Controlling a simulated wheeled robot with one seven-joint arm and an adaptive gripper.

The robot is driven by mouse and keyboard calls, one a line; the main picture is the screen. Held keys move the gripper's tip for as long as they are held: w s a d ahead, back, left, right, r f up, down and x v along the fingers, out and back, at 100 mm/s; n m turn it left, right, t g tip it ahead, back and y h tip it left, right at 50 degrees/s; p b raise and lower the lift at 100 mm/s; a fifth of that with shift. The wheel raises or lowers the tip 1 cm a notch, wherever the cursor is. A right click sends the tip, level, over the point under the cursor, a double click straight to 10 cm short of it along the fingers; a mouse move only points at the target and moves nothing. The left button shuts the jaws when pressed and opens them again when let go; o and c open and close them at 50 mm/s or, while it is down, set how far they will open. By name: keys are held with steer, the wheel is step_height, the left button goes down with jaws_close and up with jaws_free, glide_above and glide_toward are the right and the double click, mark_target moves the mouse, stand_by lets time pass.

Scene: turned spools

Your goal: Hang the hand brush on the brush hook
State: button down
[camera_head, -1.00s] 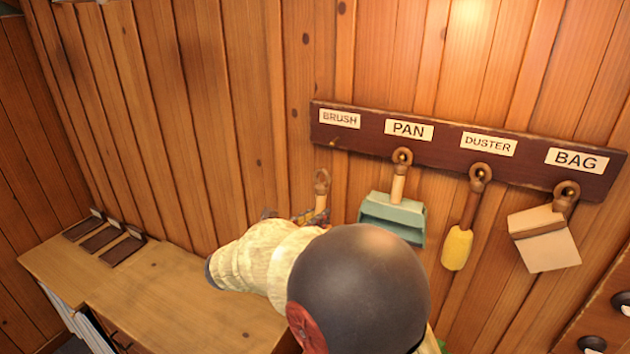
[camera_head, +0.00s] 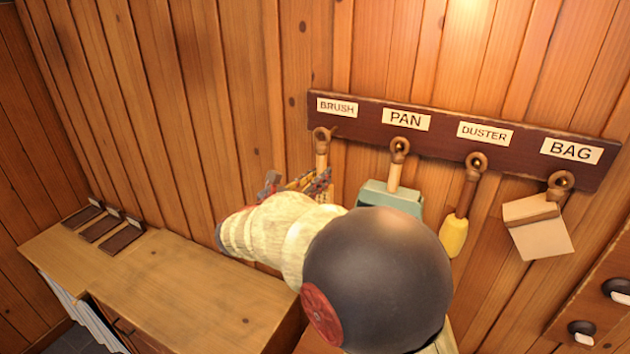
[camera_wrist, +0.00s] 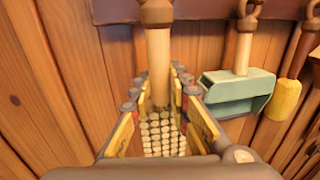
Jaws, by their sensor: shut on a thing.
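The hand brush has a pale wooden handle (camera_head: 321,160) with a brown ring end (camera_head: 321,134). In the wrist view its handle (camera_wrist: 159,65) stands upright and its head with pale tufts (camera_wrist: 162,135) lies between the fingers. My gripper (camera_head: 311,181) is shut on the brush low down, near the head; its fingers also show in the wrist view (camera_wrist: 158,97). The brush hook (camera_head: 334,133) is a small peg under the BRUSH label (camera_head: 337,107). The ring is at the hook in the head view; I cannot tell whether the peg passes through it.
A teal pan (camera_head: 388,196), a yellow duster (camera_head: 454,236) and a tan bag (camera_head: 540,238) hang to the right on the dark rail (camera_head: 450,122). The pan is close to my gripper. A wooden cabinet top (camera_head: 190,290) lies below left.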

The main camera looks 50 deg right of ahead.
steer(key=w+d+f+b, duration=0.1)
steer(key=w+d, duration=0.1)
steer(key=d, duration=0.4)
steer(key=shift+d+f, duration=0.2)
steer(key=shift+d, duration=0.15)
stand_by(0.5)
stand_by(0.6)
steer(key=c, duration=1.7)
jaws_free()
steer(key=shift+o, duration=0.4)
steer(key=s+a, duration=0.1)
steer(key=a, duration=1.1)
